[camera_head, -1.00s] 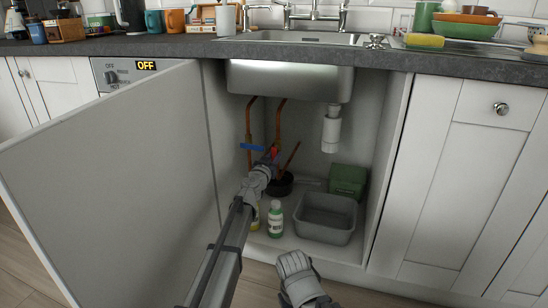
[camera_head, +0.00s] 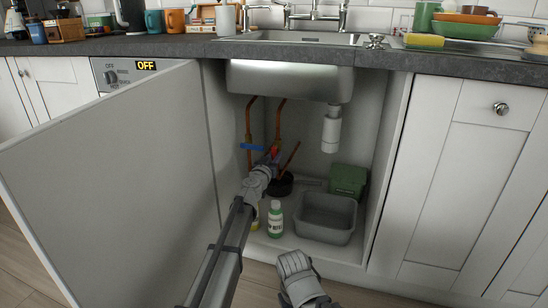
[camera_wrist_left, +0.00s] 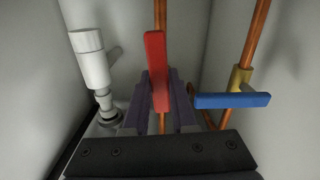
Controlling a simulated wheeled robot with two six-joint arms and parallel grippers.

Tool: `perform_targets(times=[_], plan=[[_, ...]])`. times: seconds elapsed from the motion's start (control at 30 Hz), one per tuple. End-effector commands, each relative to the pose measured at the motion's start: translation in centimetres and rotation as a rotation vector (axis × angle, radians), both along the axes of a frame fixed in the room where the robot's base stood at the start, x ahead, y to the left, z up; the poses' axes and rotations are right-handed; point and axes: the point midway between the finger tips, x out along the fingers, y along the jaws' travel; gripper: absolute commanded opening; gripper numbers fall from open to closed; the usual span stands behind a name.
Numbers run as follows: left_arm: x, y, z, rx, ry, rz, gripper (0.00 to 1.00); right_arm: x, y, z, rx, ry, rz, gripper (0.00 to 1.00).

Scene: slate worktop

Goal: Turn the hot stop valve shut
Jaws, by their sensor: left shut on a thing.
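The hot stop valve's red lever (camera_wrist_left: 156,70) stands in the middle of the left wrist view, roughly in line with the copper pipe behind it in that picture. In the head view only a little of the red lever (camera_head: 274,152) shows. My left gripper (camera_head: 268,161) reaches into the open cabinet under the sink and is shut on the red lever. Its fingers (camera_wrist_left: 160,103) lie on both sides of the lever in the wrist view. The valve body is mostly hidden. My right gripper (camera_head: 293,260) is in front of the cabinet, away from the valves; its jaws are unclear.
A blue lever (camera_wrist_left: 232,100) lies across the neighbouring copper pipe, close beside the red one. A white drain trap (camera_head: 331,130) hangs from the sink. A grey basin (camera_head: 325,237), a green box (camera_head: 347,180) and a bottle (camera_head: 275,222) stand below. The open door (camera_head: 120,175) is at the left.

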Motion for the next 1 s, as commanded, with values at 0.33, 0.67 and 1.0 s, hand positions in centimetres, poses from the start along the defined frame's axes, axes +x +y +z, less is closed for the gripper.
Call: perform_targets(times=[0.33,0.67,1.0], plan=[[-0.05,-0.1,0.01,-0.049,0.016,0.001,0.0,0.0,0.0,0.01,0.0,0.0,0.0,0.5],[-0.04,-0.1,0.01,-0.049,0.016,0.0,0.55,0.0,0.0,0.01,0.0,0.0,0.0,0.5],[-0.49,0.03,0.01,-0.049,0.016,0.0,0.55,0.0,0.0,0.01,0.0,0.0,0.0,0.5]])
